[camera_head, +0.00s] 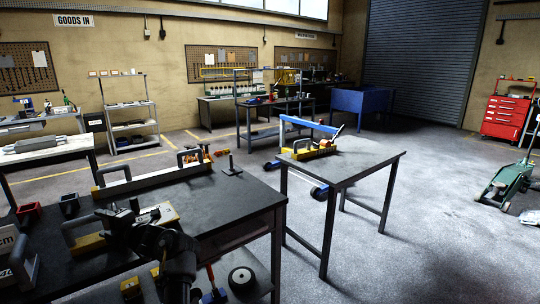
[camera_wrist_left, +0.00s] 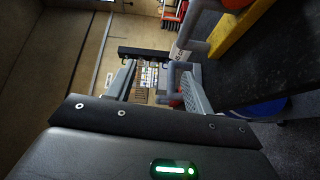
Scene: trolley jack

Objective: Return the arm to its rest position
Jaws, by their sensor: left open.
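My left arm comes in at the bottom left of the head view. Its dark gripper (camera_head: 122,217) is over the dark workbench (camera_head: 235,203), among the trays and tools there. In the left wrist view the gripper's two fingers (camera_wrist_left: 158,72) are apart. A grey tube-like handle (camera_wrist_left: 176,76) shows beside the right-hand finger; I cannot tell whether they touch. The green trolley jack (camera_head: 506,184) stands on the floor at the far right of the head view. My right gripper is not in view.
A long yellow-and-grey tote (camera_head: 150,180) lies along the bench's back edge, near small red (camera_head: 29,211) and black bins (camera_head: 69,205). A smaller table (camera_head: 355,166) with a yellow tote stands to the right. Open floor lies beyond it.

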